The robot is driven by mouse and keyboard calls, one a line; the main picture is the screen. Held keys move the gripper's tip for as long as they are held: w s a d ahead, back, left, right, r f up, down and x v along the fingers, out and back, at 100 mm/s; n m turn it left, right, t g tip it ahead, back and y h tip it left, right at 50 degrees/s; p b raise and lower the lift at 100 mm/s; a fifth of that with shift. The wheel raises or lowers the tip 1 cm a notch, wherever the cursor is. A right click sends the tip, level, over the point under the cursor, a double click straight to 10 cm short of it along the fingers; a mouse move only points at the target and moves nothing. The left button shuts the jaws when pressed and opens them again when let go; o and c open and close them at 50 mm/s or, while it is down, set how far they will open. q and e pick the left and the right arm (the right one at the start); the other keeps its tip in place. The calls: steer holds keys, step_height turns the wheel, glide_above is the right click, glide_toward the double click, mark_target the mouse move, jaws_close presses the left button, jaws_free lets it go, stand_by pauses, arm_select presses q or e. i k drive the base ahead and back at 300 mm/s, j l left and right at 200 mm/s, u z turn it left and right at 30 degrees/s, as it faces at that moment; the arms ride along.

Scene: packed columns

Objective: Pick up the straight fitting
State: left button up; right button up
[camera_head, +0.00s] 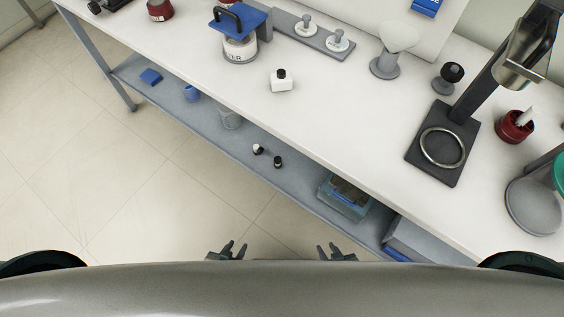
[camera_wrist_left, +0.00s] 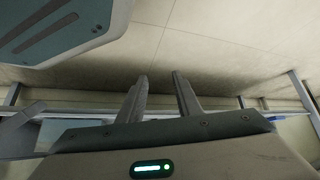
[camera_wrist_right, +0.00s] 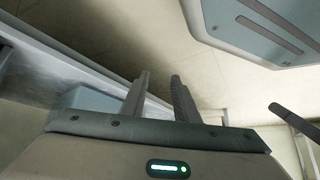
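I cannot tell for sure which thing is the straight fitting. No thing in the head view is plainly one. Two small pale parts, one (camera_head: 305,28) and another (camera_head: 338,41), stand on a grey strip-shaped tray (camera_head: 287,22) on the white bench, and their shape is too small to name. My left gripper (camera_head: 229,248) is open and empty, low in front of the bench; its parted fingers show in the left wrist view (camera_wrist_left: 160,88). My right gripper (camera_head: 331,250) is open and empty to its right, also seen in the right wrist view (camera_wrist_right: 160,88).
The white bench (camera_head: 340,115) holds a blue-topped press (camera_head: 238,20), a white bottle (camera_head: 282,82), a grey funnel stand (camera_head: 388,58) and a black stand with a ring (camera_head: 442,147). A grey lower shelf (camera_head: 280,185) holds small items. Floor (camera_head: 120,195) is clear at left.

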mark_target(277, 160)
steer(key=z, duration=1.65)
steer(key=k+j, duration=0.2)
steer(key=k, duration=0.3)
steer(key=k+j, duration=0.15)
steer(key=k, duration=0.3)
